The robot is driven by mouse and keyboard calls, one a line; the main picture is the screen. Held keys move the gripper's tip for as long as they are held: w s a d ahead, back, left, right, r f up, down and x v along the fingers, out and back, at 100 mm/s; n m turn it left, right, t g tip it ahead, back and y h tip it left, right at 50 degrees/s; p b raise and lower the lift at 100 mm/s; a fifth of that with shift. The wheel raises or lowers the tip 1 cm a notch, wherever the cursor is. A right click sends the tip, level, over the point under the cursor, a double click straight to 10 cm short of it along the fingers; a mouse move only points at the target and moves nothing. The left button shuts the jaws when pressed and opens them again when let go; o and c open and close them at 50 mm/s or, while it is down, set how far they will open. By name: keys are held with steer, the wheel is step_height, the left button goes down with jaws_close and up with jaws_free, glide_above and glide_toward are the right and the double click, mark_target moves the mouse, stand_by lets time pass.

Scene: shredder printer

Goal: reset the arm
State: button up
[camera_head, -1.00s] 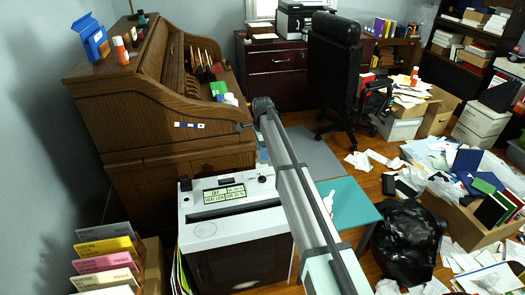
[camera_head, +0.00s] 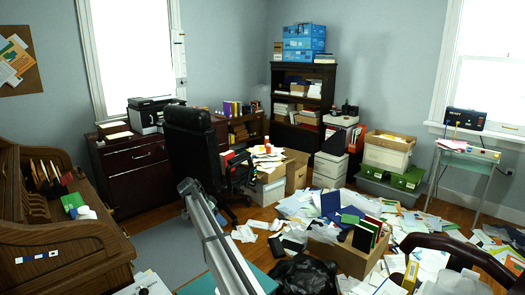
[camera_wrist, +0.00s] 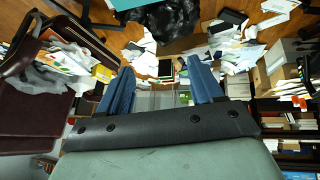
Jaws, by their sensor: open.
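My gripper (camera_wrist: 162,80) shows in the wrist view with its two blue fingers apart and nothing between them. Loose papers and a box lie on the floor some way beyond the fingers. In the head view my arm (camera_head: 222,245) rises from the bottom edge, over the floor and the edge of a teal table. My gripper cannot be made out in the head view.
A wooden roll-top desk (camera_head: 62,235) stands at left, a black office chair (camera_head: 190,150) behind my arm. A black bag (camera_head: 298,274) and a box of folders (camera_head: 345,254) sit among scattered papers. A small side table (camera_head: 468,157) stands at right.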

steer(key=d+f+h, duration=0.1)
steer(key=d+f, duration=0.5)
steer(key=d, duration=0.4)
steer(key=s+d+f+n+g+y, duration=0.1)
steer(key=s+d+f+n+g, duration=0.15)
steer(key=s+d+f, duration=0.85)
steer(key=s+d+f+n+g+y, duration=0.1)
steer(key=s+d+f+n+g, duration=0.15)
steer(key=s+d+f, duration=0.8)
steer(key=s+d+f+n+g+y, duration=0.15)
steer(key=s+f, duration=0.35)
steer(key=s, duration=0.7)
steer(key=s+d+f+n+g+y, duration=0.15)
steer(key=s+f, duration=0.45)
steer(key=s, duration=0.7)
steer(key=s+d+f+n, duration=0.15)
steer(key=s+f, duration=0.35)
steer(key=s, duration=0.7)
steer(key=s+g+y, duration=0.1)
steer(key=s+y, duration=0.1)
steer(key=s, duration=1.2)
steer(key=shift+d+r, duration=0.3)
steer(key=shift+r, duration=0.05)
steer(key=shift+n, duration=0.25)
